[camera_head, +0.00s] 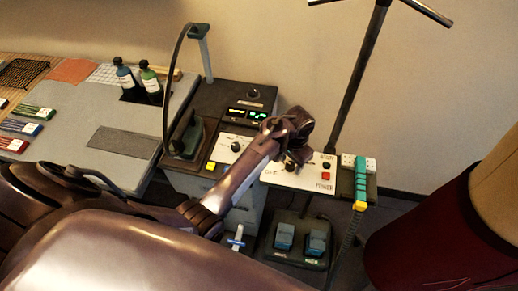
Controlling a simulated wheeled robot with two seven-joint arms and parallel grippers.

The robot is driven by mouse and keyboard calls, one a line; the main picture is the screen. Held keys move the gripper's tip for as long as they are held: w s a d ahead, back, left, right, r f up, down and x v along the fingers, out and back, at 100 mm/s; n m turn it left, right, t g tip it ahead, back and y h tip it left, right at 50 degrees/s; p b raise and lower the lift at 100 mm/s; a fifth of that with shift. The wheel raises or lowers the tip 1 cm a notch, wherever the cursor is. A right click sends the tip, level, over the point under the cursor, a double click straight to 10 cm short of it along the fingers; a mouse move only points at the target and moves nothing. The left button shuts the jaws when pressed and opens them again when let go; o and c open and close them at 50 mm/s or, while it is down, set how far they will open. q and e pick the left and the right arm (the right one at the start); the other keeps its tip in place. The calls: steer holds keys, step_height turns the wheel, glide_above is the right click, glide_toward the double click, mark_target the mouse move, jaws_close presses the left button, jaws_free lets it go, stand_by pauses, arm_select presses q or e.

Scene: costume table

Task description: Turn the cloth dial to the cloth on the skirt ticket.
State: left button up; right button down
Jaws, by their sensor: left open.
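My left gripper (290,132) is open over the white control panel (308,177), above a dark knob beside the word OFF. The gripper hides part of that knob and the panel, so I cannot tell whether it touches anything. A dark red skirt (425,240) hangs on a form at the right. I cannot make out a ticket on it. My right gripper is not in view.
A black box with a green-lit display (247,114) stands behind the panel. A yellow button (211,166) and a red switch (326,165) are close by. A thin pole (358,75) rises behind. Two bottles (150,82) stand on the grey table (75,105). Blue pedals (285,235) lie below.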

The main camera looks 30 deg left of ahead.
mark_target(291, 164)
arm_select(q)
steer(key=n, duration=0.8)
steer(key=shift+n, duration=0.3)
step_height(291, 164, up, 8)
steer(key=b, duration=0.2)
steer(key=shift+f+b, duration=0.2)
steer(key=shift+b, duration=0.1)
steer(key=s+a, duration=0.1)
steer(key=s, duration=0.1)
steer(key=s+a+f+m, duration=0.1)
steer(key=s, duration=0.2)
steer(key=s+a+f+m+t, duration=0.1)
steer(key=s, duration=0.1)
steer(key=shift+s+f, duration=0.2)
steer(key=shift+s, duration=0.1)
steer(key=s+f+m+b, duration=0.1)
steer(key=s+f+b, duration=0.2)
steer(key=f, duration=0.9)
steer(key=s+f+m+b, duration=0.1)
steer(key=s+f+b, duration=0.3)
steer(key=f, duration=0.9)
steer(key=s+f+m+b, duration=0.1)
steer(key=s+f+b, duration=0.3)
steer(key=f, duration=0.8)
steer(key=shift+a+f+t+b, duration=0.15)
steer(key=shift+f+t+b, duration=0.15)
steer(key=shift+f, duration=0.1)
